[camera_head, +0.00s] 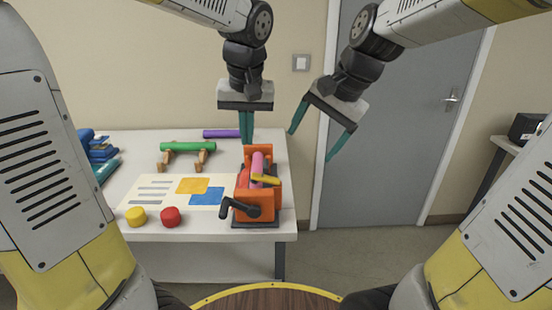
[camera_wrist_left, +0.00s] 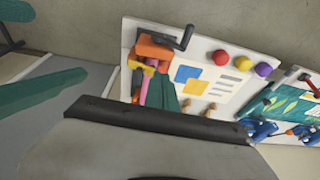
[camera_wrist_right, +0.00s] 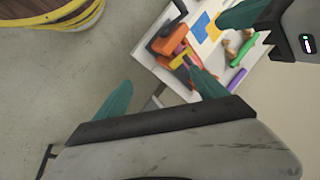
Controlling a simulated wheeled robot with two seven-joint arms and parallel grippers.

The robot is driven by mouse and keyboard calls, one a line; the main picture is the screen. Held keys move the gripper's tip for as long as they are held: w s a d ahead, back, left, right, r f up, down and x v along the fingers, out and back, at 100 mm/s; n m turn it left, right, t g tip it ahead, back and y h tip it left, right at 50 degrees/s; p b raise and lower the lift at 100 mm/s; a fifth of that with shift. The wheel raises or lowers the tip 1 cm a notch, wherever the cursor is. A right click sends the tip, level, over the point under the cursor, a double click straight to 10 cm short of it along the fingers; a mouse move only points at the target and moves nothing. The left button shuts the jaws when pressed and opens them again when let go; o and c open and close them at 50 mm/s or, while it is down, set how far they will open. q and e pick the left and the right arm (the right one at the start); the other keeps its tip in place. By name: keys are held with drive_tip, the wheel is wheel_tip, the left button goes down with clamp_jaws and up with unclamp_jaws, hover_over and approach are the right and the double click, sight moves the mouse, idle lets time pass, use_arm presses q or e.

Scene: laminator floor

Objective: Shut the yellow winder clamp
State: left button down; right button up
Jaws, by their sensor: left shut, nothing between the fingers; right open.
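The orange winder (camera_head: 258,212) stands at the right end of the white table, with a black crank at its front and a pink roll (camera_head: 257,165) in it. The yellow clamp (camera_head: 265,180) is a short bar at the roll's near right side; I cannot tell how far it stands open. It also shows in the left wrist view (camera_wrist_left: 148,66) and the right wrist view (camera_wrist_right: 179,61). My left gripper (camera_head: 247,141) is shut and empty, pointing down above and behind the winder. My right gripper (camera_head: 310,147) is open and empty, up and right of the winder, beyond the table's edge.
The white table (camera_head: 140,255) also holds a printed sheet (camera_head: 160,192), yellow (camera_head: 136,216) and red (camera_head: 170,217) knobs, a green roll (camera_head: 188,147) on wooden stands, a purple roll (camera_head: 221,133) and blue items at left. A grey door (camera_head: 395,130) stands behind at right.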

sight(265, 164)
use_arm(q)
drive_tip(key=w+d+f+t+y, duration=0.1)
drive_tip(key=w+d+f+y, duration=0.1)
drive_tip(key=w+d, duration=0.35)
drive_tip(key=w+d+f+y, duration=0.2)
drive_tip(key=d, duration=0.7)
drive_tip(key=shift+n, duration=0.4)
drive_tip(key=x, duration=0.3)
drive_tip(key=a+x, duration=0.1)
drive_tip(key=x, duration=0.3)
drive_tip(key=a+x, duration=0.1)
drive_tip(key=x, duration=0.3)
drive_tip(key=shift+s+a+r, duration=0.25)
drive_tip(key=shift+s+r, duration=0.05)
drive_tip(key=shift+r, duration=0.05)
drive_tip(key=shift+a+f, duration=0.15)
drive_tip(key=shift+a, duration=0.25)
use_arm(e)
drive_tip(key=s+d+n+t+h, duration=0.1)
drive_tip(key=s+d+n, duration=0.1)
drive_tip(key=s, duration=0.4)
drive_tip(key=s+d+n+t, duration=0.1)
drive_tip(key=s+d+n, duration=0.2)
drive_tip(key=s+n, duration=0.2)
drive_tip(key=shift+s+f+t+h, duration=0.4)
drive_tip(key=shift+s, duration=0.05)
